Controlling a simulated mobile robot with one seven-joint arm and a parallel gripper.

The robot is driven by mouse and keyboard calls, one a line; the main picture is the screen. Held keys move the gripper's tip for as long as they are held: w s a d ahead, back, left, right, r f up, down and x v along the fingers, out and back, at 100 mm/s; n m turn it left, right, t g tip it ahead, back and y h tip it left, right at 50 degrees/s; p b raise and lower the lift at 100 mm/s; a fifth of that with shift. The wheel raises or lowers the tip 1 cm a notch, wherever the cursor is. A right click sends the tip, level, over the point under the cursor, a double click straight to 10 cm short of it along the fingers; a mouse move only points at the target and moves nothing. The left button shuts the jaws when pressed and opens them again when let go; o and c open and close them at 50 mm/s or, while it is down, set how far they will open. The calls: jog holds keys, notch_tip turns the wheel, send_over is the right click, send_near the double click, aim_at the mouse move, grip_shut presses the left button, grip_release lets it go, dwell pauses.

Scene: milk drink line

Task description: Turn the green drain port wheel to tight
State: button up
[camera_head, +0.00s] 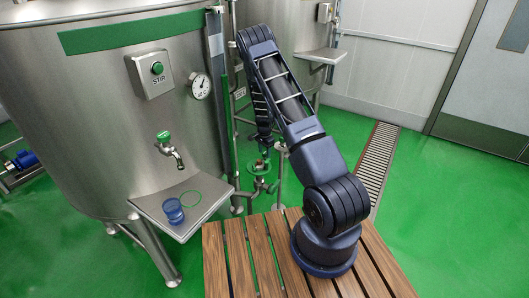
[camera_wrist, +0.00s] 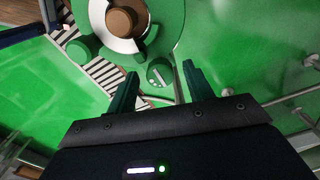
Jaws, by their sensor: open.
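The green drain port wheel (camera_head: 258,168) sits on the pipework beside the big tank, low behind my arm in the head view. In the wrist view a large green round part with a brown hub and a pale band, apparently the wheel (camera_wrist: 166,35), fills the top middle and is cut off by the frame edge. My gripper (camera_wrist: 160,70) is open, with its two dark green fingers apart and pointing at the wheel's near edge. A small grey-green piece (camera_wrist: 159,73) shows between the fingertips. I cannot tell whether anything touches. In the head view my gripper (camera_head: 264,142) hangs just above the wheel.
A steel tank (camera_head: 100,120) with a green tap (camera_head: 165,140) stands at left. Vertical pipes (camera_head: 234,130) crowd the wheel. A wooden slatted platform (camera_head: 238,262) is in front. Green floor right of the drain grate (camera_head: 378,165) is clear.

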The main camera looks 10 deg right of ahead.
notch_tip(320, 180, up, 11)
dwell(0.5)
jog(key=shift+f, duration=0.1)
notch_tip(320, 180, up, 18)
jog(key=n+t+y, duration=0.1)
jog(key=n, duration=0.2)
send_over(265, 152)
jog(key=s, duration=0.6)
jog(key=s+r+n+t, duration=0.1)
jog(key=s+r+n, duration=0.2)
jog(key=s+r, duration=1)
jog(key=s+r+n+t, duration=0.1)
jog(key=s+r, duration=0.3)
jog(key=s, duration=0.5)
jog(key=s+d+r+n, duration=0.1)
jog(key=s+r+n, duration=0.2)
jog(key=s, duration=0.6)
jog(key=s+r+n+t+h, duration=0.1)
jog(key=s+r+n, duration=0.1)
jog(key=s+r, duration=0.3)
jog(key=s, duration=0.4)
jog(key=shift+s+d+r+t, duration=0.3)
jog(key=shift+s+d+r, duration=0.05)
jog(key=shift+d, duration=0.05)
jog(key=shift+o, duration=0.2)
